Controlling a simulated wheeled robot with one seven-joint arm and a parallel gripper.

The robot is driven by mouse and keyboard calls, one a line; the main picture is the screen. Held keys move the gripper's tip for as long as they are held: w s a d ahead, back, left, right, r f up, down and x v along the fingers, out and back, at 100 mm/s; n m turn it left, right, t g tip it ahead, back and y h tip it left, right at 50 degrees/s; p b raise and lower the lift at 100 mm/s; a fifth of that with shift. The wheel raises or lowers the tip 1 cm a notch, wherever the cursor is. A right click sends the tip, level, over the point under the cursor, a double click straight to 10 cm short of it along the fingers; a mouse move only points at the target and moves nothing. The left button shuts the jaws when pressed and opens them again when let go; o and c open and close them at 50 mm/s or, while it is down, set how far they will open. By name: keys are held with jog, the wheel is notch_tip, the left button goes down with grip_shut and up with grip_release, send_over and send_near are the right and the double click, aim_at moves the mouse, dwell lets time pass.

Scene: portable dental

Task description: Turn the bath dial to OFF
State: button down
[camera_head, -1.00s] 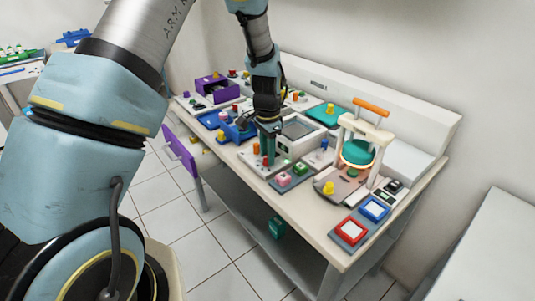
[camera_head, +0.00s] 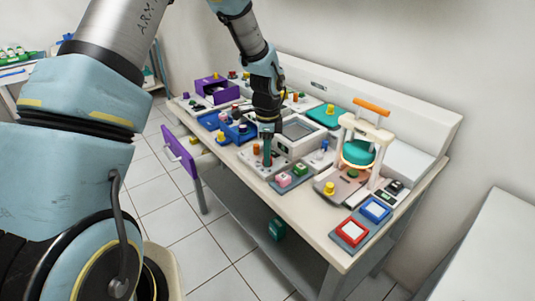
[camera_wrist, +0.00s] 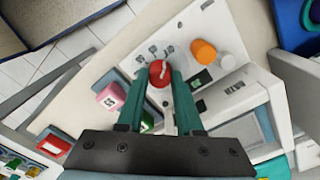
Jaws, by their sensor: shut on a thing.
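The bath unit (camera_wrist: 237,92) carries a "BATH" label in the wrist view. Its pale control panel (camera_wrist: 190,28) holds a round red dial (camera_wrist: 160,73) with a white line across its top and small marks around it, too small to read. My gripper (camera_wrist: 159,76) is shut on the red dial, one green finger on each side. In the head view my gripper (camera_head: 267,157) points down at the panel on the table and hides the dial.
Pink (camera_head: 283,180) and green (camera_head: 299,169) blocks are close by. A frame with an orange handle (camera_head: 371,106) rises to the right.

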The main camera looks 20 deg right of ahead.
jog(key=shift+m, duration=0.3)
jog(key=c, duration=0.6)
grip_release()
jog(key=shift+o, duration=0.2)
notch_tip(320, 180, up, 11)
jog(key=b, duration=0.2)
jog(key=shift+f, duration=0.1)
